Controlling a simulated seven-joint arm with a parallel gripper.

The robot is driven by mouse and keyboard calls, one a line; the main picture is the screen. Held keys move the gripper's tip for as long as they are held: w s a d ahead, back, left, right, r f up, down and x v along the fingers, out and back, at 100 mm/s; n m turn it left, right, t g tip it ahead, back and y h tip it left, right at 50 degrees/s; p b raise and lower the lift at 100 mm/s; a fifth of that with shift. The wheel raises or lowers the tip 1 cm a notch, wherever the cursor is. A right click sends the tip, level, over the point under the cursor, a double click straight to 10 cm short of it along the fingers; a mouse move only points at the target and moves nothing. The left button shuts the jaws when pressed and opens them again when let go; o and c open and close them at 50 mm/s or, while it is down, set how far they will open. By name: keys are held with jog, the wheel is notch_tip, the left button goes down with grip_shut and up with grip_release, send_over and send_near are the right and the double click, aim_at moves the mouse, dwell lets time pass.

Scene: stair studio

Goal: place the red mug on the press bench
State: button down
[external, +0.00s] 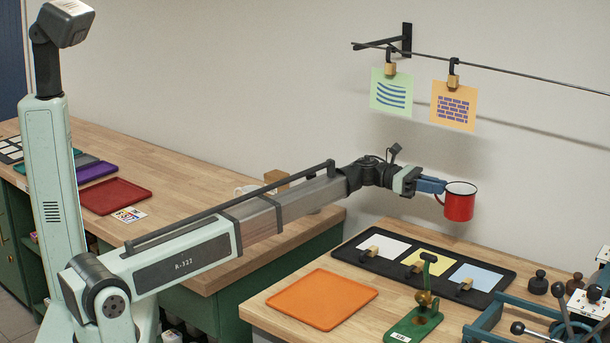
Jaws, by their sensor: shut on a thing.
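The red mug (460,204) has a white inside and a dark rim. It is upright in the air, above the back of the right-hand bench. My gripper (440,188) reaches it from the left and is shut on its left side, where the handle is. The exact contact of the fingers is too small to tell. The press bench appears to be the right-hand wooden bench (388,308), which carries a blue-green press frame (484,322) at its right end.
On the right bench lie an orange mat (322,299), a black tray (352,250) with coloured cards and a green stand (414,324). Dark knobbed stamps (538,282) stand at the right. Cards (453,106) hang from a wall rail above. Bare wood shows between mat and tray.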

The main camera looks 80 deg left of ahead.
jog(key=w+d+f+m+g+h, duration=0.1)
jog(key=w+d, duration=0.4)
jog(key=d, duration=0.6)
jog(key=w+d+f, duration=0.1)
jog(key=w+d, duration=0.3)
jog(key=d, duration=0.6)
jog(key=w+d+f+m+g+h, duration=0.15)
jog(key=w+d, duration=0.35)
jog(key=d, duration=0.6)
jog(key=shift+n+t+y, duration=0.25)
jog(key=shift+n+t, duration=0.2)
jog(key=shift+s+f, duration=0.15)
jog(key=shift+f, duration=4.4)
jog(key=c, duration=1.1)
grip_release()
jog(key=shift+f, duration=0.1)
